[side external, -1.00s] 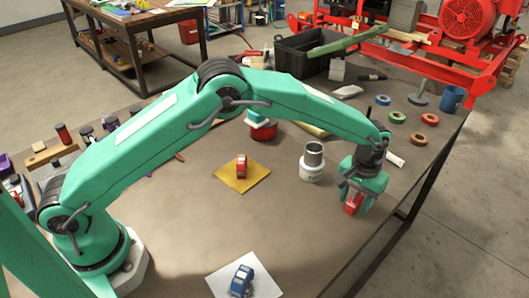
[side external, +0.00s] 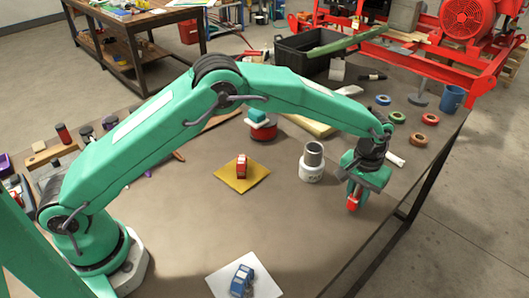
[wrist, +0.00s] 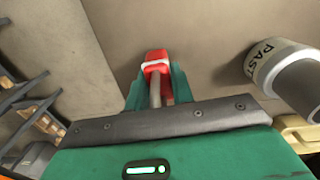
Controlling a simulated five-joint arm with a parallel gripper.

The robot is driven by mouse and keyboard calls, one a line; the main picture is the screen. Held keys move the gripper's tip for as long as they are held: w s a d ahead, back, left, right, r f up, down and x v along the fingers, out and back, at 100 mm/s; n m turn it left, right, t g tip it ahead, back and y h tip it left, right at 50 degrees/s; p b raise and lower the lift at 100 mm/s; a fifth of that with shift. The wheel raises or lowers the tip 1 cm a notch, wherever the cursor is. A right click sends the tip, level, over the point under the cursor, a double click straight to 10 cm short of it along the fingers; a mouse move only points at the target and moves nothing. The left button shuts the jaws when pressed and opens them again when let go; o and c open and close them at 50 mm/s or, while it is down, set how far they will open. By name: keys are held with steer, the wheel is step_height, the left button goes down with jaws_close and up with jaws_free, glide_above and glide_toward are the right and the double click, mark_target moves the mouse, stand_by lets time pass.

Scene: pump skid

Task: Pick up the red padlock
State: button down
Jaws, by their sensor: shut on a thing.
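The red padlock (side external: 353,201) is between the green fingers of my gripper (side external: 355,193), near the table's right edge. My gripper is shut on it. In the wrist view the red padlock body (wrist: 156,58) shows with a pale band and a grey metal shackle. The green fingers of my gripper (wrist: 155,88) stand on either side of it. I cannot tell how far the padlock is above the table.
A white pot with a grey metal top (side external: 312,165) stands close to the left of my gripper. Several tape rolls (side external: 430,119) lie behind.

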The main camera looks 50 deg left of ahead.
step_height(320, 180, up, 3)
steer(key=shift+s+d+f, duration=0.15)
steer(key=s+d+r, duration=0.6)
steer(key=s, duration=0.3)
steer(key=shift+s+r, duration=0.25)
steer(key=shift+s, duration=0.05)
steer(key=shift+a, duration=0.1)
